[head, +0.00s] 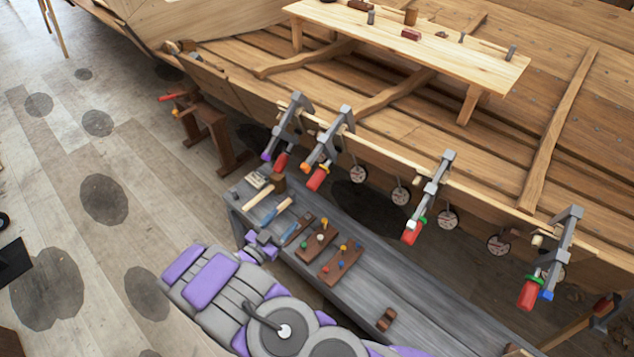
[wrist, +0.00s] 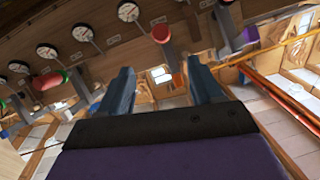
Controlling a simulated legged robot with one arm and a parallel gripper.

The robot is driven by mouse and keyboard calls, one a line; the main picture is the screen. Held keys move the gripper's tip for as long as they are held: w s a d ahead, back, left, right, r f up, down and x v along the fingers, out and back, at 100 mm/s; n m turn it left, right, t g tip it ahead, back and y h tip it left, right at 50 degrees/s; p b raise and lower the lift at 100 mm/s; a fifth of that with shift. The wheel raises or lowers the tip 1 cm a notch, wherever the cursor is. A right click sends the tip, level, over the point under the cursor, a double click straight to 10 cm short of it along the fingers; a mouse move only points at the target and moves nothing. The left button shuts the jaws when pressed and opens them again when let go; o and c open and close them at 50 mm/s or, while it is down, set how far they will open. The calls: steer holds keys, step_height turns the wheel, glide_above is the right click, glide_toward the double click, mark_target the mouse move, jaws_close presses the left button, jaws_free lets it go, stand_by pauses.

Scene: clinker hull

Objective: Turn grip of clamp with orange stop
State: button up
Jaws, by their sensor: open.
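The clamp with the orange stop (head: 306,167) is second from the left on the hull edge in the head view. Its grey frame (head: 334,137) hooks over the plank, and its red grip (head: 318,178) hangs below, tilted. In the wrist view a red grip (wrist: 162,33) shows above the gap between my fingers, and a small orange piece (wrist: 178,79) shows in the gap. My gripper (wrist: 163,82) is open, with nothing between its fingers. In the head view my gripper (head: 262,246) is over the grey bench's left end, below and left of the clamp, apart from it.
A clamp with a purple stop (head: 266,156) is close on the left. Two more clamps hang to the right, one with a green stop (head: 423,222), one with a blue stop (head: 547,295). Several round dials line the hull. The grey bench (head: 400,275) holds tools and peg boards.

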mark_target(310, 189)
steer(key=b+x, duration=0.3)
steer(key=x, duration=1.4)
steer(key=shift+w+a, duration=0.15)
steer(key=shift+w, duration=0.05)
steer(key=shift+c, duration=0.3)
steer(key=c, duration=1)
steer(key=shift+o, duration=0.2)
steer(key=shift+m+t+y, duration=1)
steer(key=shift+m+y, duration=0.3)
steer(key=shift+m, duration=0.5)
